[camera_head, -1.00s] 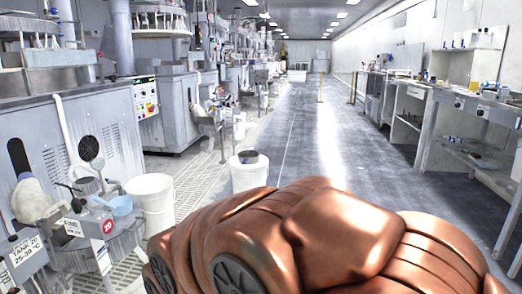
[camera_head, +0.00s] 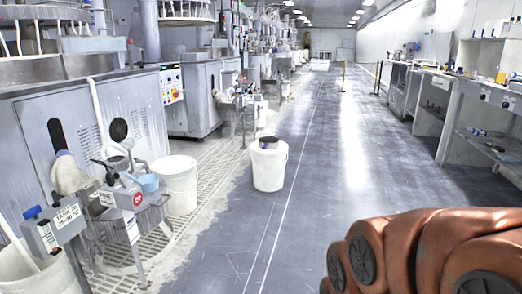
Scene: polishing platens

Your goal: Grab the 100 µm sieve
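A small round dark-topped item (camera_head: 268,143) sits on top of a white bucket (camera_head: 269,170) standing on the floor near the middle of the view. It looks like a sieve, but no 100 µm marking is readable at this size. My copper-coloured arm fills the lower right corner, well to the right of the bucket and apart from it in the picture. My gripper is out of view, so what it holds does not show.
Another white bucket (camera_head: 178,184) stands left, beside a small stand with a blue scoop-like vessel (camera_head: 148,183). A labelled box (camera_head: 62,222) is at lower left. Machines (camera_head: 70,120) line the left, workbenches (camera_head: 470,100) the right. The grey floor (camera_head: 330,160) between is clear.

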